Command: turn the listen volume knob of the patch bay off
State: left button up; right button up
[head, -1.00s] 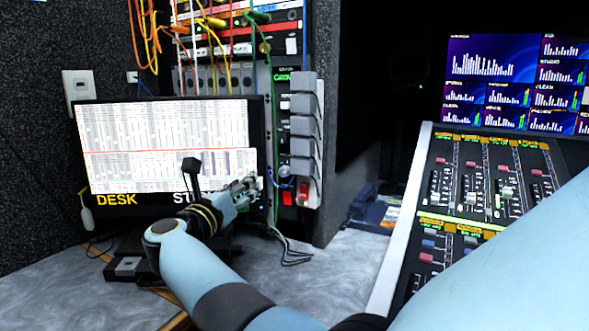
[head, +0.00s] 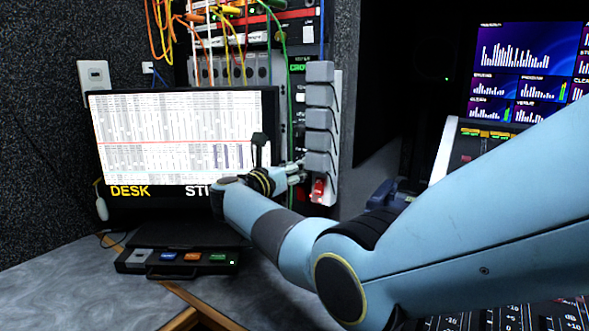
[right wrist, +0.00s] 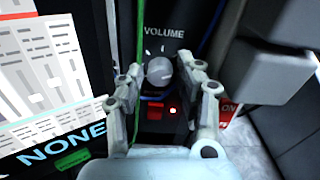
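The patch bay rack (head: 296,70) stands behind the right edge of the desk monitor. Its grey round volume knob (right wrist: 159,71) shows in the right wrist view, below the white word VOLUME on a black panel. My right gripper (head: 297,172) is at the lower part of the rack, beside the monitor's right edge. In the right wrist view my right gripper (right wrist: 166,75) is open, with one finger on each side of the knob. I cannot tell whether either finger touches it. The knob is hidden in the head view. My left gripper is not in view.
A red switch (right wrist: 156,110) and a lit red lamp sit just below the knob. A green cable (right wrist: 140,40) hangs left of it. Grey plug blocks (head: 320,120) stand close on the right. The monitor (head: 180,145) is close on the left.

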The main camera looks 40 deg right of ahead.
jog(key=shift+c, duration=0.3)
grip_shut()
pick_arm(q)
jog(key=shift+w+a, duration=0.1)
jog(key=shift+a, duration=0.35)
